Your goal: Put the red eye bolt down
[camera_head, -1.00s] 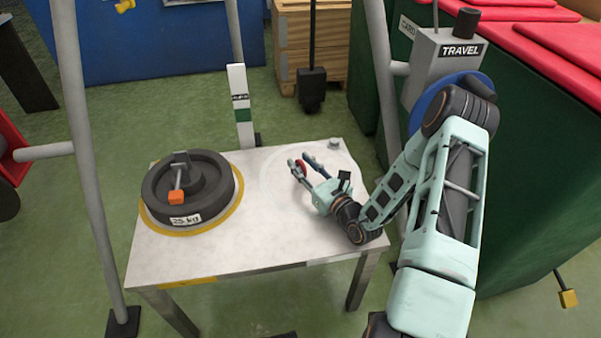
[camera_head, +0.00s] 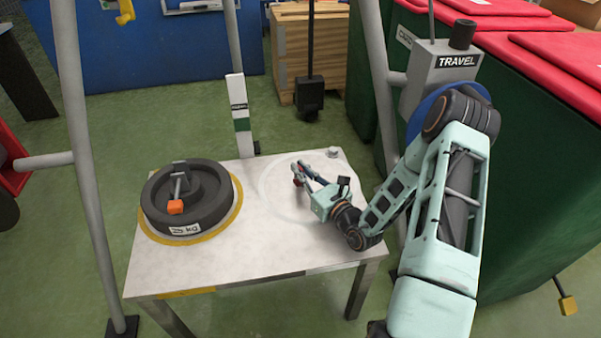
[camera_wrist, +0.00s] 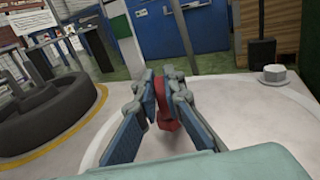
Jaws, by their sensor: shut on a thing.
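The red eye bolt (camera_wrist: 164,104) is between the two fingers of my gripper (camera_wrist: 163,92) in the wrist view. The fingers are shut on it, and its lower end is close to the white table top; I cannot tell whether it touches. In the head view the bolt (camera_head: 298,182) is a small red spot at the fingertips, mostly hidden by my gripper (camera_head: 303,175). My gripper reaches in from the right, over the faint pale ring marked on the table (camera_head: 260,270).
A dark round 25 kg weight (camera_head: 190,200) with an orange-tipped lever stands on a yellow ring at the table's left. A small grey bolt head (camera_head: 333,152) sits at the far right corner. Grey frame legs (camera_head: 85,150) flank the table. The table's front middle is clear.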

